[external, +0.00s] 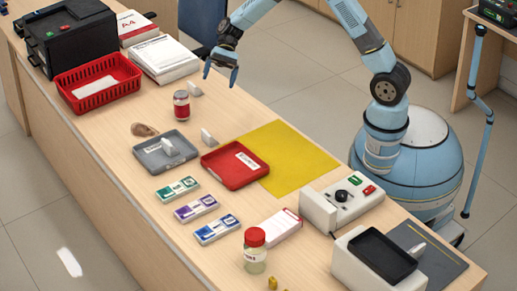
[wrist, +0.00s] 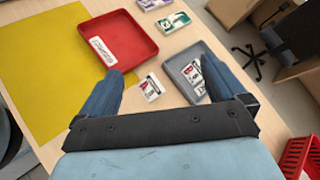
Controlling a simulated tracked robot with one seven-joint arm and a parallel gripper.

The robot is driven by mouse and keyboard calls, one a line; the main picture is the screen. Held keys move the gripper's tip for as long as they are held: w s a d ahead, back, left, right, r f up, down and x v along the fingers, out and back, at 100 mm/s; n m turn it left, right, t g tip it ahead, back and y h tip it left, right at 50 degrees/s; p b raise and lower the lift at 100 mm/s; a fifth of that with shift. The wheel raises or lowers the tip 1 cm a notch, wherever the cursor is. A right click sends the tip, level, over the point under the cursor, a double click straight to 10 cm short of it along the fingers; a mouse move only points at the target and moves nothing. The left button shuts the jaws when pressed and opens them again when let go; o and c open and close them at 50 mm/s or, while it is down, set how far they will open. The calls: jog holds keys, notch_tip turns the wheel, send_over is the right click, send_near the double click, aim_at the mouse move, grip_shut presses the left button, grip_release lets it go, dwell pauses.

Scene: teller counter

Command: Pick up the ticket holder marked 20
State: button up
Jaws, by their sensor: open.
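Several small white ticket holders show; I cannot read 20 on any of them. One ticket holder (external: 208,137) stands on the counter near the red tray; it also shows between my fingers in the wrist view (wrist: 150,88), with small red and black print. Another ticket holder (external: 168,147) stands in the grey tray (external: 150,163), and in the wrist view (wrist: 193,72) it is near my right finger. A third ticket holder (external: 194,89) stands near the red-labelled jar. My gripper (external: 221,73) is open and empty, above the counter's far edge, apart from all of them.
The red tray (external: 235,181) overlaps the yellow mat (external: 305,165). The red-labelled jar (external: 181,106) and red basket (external: 75,98) stand toward the left. Several banknote bundles (external: 196,207) lie in front. A red-lidded jar (external: 255,255) stands lower right.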

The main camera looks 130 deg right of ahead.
jog(key=s+d+f+m+t+h, duration=0.1)
jog(key=s+d+f+m+t, duration=0.2)
jog(key=d+f, duration=0.35)
jog(key=s+d+f+m+t+h, duration=0.1)
jog(key=s+d+f+m+t, duration=0.2)
jog(key=d, duration=0.7)
jog(key=m+t+h, duration=0.3)
jog(key=m+h, duration=0.3)
jog(key=m, duration=0.2)
send_near(192, 84)
jog(key=w, duration=0.9)
jog(key=shift+w+d+f, duration=0.15)
jog(key=shift+w, duration=0.2)
jog(key=shift+c, duration=0.4)
jog(key=c, duration=1)
